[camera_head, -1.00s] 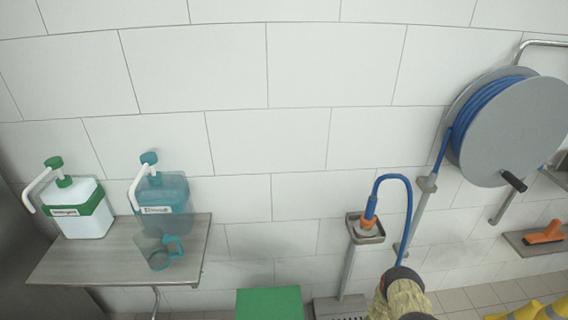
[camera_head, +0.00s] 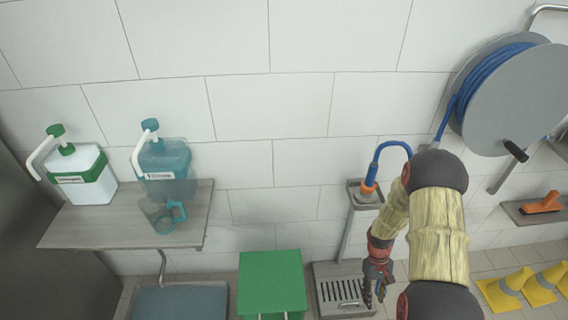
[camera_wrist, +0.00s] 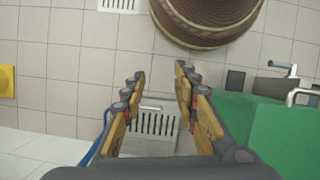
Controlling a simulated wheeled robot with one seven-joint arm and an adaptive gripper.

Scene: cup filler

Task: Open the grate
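The slotted grey grate (camera_head: 341,291) sits on a grey basin (camera_head: 322,270) at floor level, below the hose holder. In the wrist view the grate (camera_wrist: 154,124) shows between my fingers, with a small light bar, perhaps a handle, along one edge. My gripper (camera_head: 375,292) is beside the right side of the grate in the head view. In the wrist view my gripper (camera_wrist: 160,75) has its two fingers spread apart with nothing between the tips. I see no contact with the grate. The grate looks closed.
A brown round container (camera_wrist: 207,20) and another floor grate (camera_wrist: 118,5) show in the wrist view.

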